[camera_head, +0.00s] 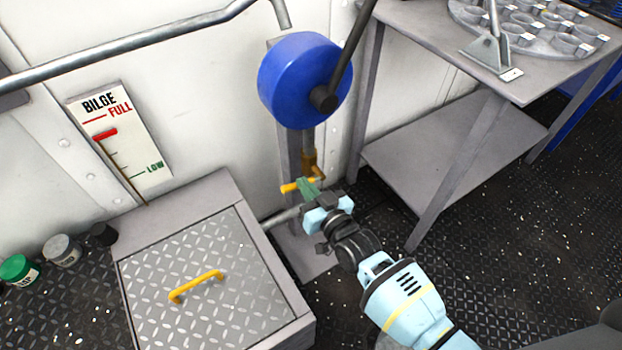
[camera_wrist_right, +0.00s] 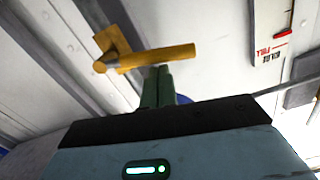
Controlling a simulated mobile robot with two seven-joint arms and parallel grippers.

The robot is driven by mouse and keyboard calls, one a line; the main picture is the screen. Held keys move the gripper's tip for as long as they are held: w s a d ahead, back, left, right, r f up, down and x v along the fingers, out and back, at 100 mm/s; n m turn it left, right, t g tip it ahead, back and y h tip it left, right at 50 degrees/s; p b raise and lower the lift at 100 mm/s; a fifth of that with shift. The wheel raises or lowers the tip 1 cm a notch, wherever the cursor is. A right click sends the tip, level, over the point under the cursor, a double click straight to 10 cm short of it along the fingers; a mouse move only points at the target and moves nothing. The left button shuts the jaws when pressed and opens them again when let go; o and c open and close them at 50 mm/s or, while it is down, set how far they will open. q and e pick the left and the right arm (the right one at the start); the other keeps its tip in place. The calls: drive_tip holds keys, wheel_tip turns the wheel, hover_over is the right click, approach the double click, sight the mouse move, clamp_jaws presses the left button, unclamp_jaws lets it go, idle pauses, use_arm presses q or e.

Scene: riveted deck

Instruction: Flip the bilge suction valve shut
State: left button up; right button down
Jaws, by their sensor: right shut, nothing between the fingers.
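The bilge suction valve shows as a yellow lever (camera_head: 291,186) on a brass-coloured body (camera_head: 308,163), low on the pipe under the blue pump drum (camera_head: 297,80). The lever lies roughly crosswise to the upright pipe. My right gripper (camera_head: 306,186) is shut and empty, with its green fingers at the lever. In the right wrist view the lever (camera_wrist_right: 160,58) crosses just beyond the closed fingertips (camera_wrist_right: 157,72); I cannot tell whether they touch. My left gripper is not in view.
A plated hatch box (camera_head: 210,270) with a yellow handle stands left of the valve. A grey table (camera_head: 400,20) with a lower shelf stands to the right. The bilge gauge (camera_head: 120,140) is on the wall, its red marker nearer FULL. Jars (camera_head: 62,250) stand at the left.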

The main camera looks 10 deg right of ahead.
drive_tip(key=shift+s+a+f+n, duration=0.1)
drive_tip(key=shift+a+f+n, duration=0.1)
drive_tip(key=shift+f+n, duration=0.35)
drive_tip(key=shift+s+a+f+n, duration=0.15)
drive_tip(key=shift+f+n, duration=0.15)
drive_tip(key=shift+n, duration=0.35)
drive_tip(key=shift+w, duration=0.1)
